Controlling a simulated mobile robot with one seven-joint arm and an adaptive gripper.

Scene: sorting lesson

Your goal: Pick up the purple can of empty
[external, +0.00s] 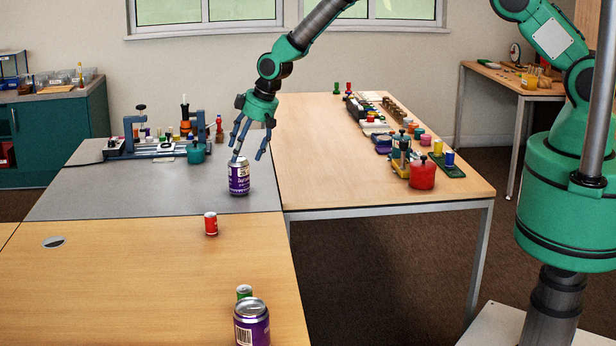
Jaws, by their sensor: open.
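A purple can (239,180) with a white label band stands upright on the grey table section. A second purple can (252,324) stands near the front edge of the picture, on the wooden table section. I cannot tell from here which of the two is empty. My gripper (248,156) is open and points down just above the purple can on the grey section. One finger overlaps the can's top in the picture and the other is to its right. I cannot tell whether a finger touches the can.
A small red can (211,224) and a small green can (244,292) stand on the wooden table (130,290). A teal pot (196,153) stands behind the grey section's can. The right table holds a red pot (422,174) and several small items. Wood around the red can is clear.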

